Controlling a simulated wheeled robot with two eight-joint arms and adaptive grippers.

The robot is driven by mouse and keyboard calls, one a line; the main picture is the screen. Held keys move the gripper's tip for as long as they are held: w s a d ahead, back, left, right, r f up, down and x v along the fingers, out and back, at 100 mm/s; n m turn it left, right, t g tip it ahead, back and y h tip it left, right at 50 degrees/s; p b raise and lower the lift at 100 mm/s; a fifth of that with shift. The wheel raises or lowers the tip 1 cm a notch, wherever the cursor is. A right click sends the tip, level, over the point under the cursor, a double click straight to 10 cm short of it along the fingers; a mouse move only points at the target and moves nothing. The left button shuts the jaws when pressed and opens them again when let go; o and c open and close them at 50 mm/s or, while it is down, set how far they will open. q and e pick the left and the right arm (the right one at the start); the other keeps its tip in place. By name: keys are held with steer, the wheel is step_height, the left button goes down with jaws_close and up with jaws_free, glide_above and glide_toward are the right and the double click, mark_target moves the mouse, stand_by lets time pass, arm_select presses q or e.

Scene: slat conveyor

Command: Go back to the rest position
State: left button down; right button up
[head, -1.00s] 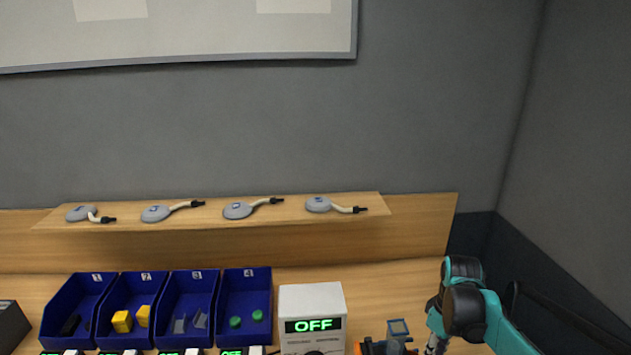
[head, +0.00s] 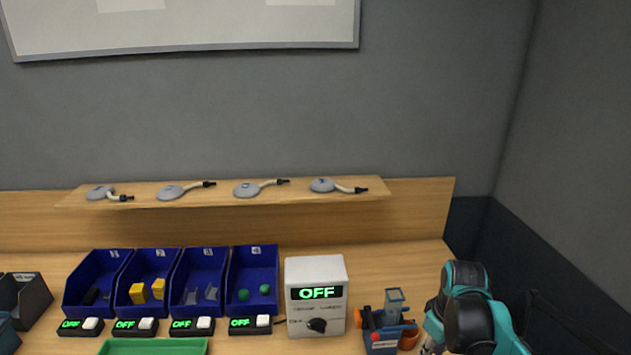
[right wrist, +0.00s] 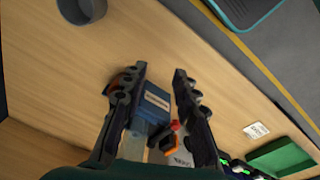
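My right gripper (right wrist: 160,72) is open and empty in the right wrist view, its two dark fingers apart above the wooden bench. A blue device with a label (right wrist: 152,106) shows beyond and between the fingers; I see no grip on it. In the head view my right arm (head: 470,305) is at the lower right, beside the blue and orange device (head: 382,337). The gripper end there is mostly cut off by the bottom edge. My left gripper is not in view.
Blue bins (head: 252,283) with small parts stand behind switches reading OFF. A white box (head: 317,296) reads OFF. A shelf (head: 225,191) holds several grey discs with cables. A green tray (head: 153,347) is in front. A grey cup (right wrist: 82,9) stands on the bench (right wrist: 50,90).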

steer(key=s+a+f+m+t+b, duration=0.3)
steer(key=s+a, duration=0.5)
steer(key=s, duration=0.3)
steer(key=m+t+b, duration=0.1)
steer(key=m+t, duration=0.1)
steer(key=t, duration=0.1)
steer(key=shift+s+a+f+m, duration=0.2)
steer(key=shift+a+f+m, duration=0.1)
steer(key=shift+f, duration=0.1)
